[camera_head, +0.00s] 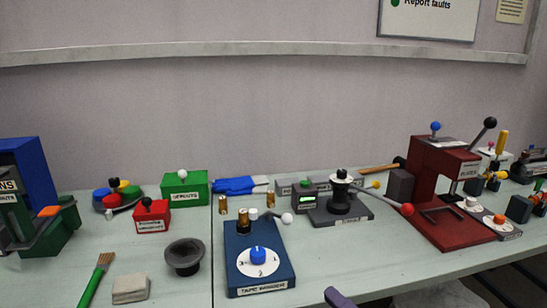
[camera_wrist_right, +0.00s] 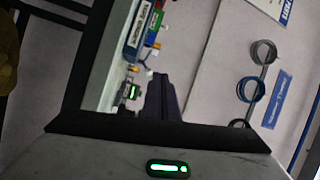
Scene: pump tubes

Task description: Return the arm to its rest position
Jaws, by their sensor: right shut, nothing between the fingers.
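My right gripper (camera_head: 337,296) shows at the bottom edge of the head view, in front of the bench and just right of the blue tape winder (camera_head: 262,278). The gripper is apart from the things on the bench. My left gripper is not in view.
The pale bench (camera_head: 195,280) carries a red press (camera_head: 425,190), a black lever device (camera_head: 340,205), a green box (camera_head: 184,188), a red box (camera_head: 152,216), a dark bowl (camera_head: 184,257) and a green brush (camera_head: 97,278). Wall rings (camera_wrist_right: 250,88) show in the wrist view.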

